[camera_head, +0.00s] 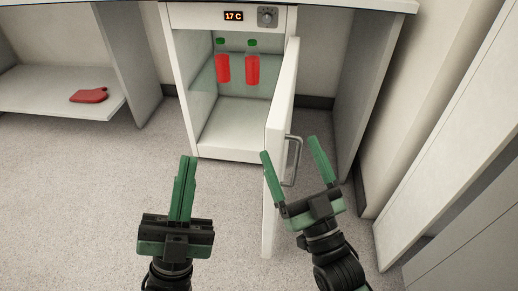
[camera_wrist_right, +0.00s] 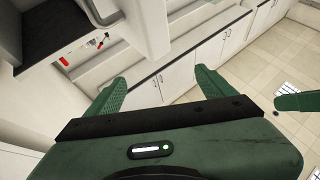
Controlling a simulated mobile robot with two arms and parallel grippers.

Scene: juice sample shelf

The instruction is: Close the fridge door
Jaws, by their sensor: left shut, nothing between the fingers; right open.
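The small white fridge (camera_head: 235,155) stands under the counter with its interior visible. Its door (camera_head: 280,110) is hinged on the right and stands open, swung out toward me. The door's metal handle (camera_head: 293,160) is on its right-hand outer face. My right gripper (camera_head: 291,148) is open, right of the door, with its fingertips around the handle's height; I cannot tell whether it touches the handle. The right gripper's green fingers (camera_wrist_right: 155,85) also show in the right wrist view. My left gripper (camera_head: 186,158) is shut and empty, in front of the fridge opening, left of the door.
Two red juice bottles with green caps, one left (camera_head: 222,66) and one right (camera_head: 252,68), stand on the fridge's glass shelf. A red object (camera_head: 89,95) lies on a low shelf at left. Panels stand close on the right. The floor (camera_head: 90,190) at left is clear.

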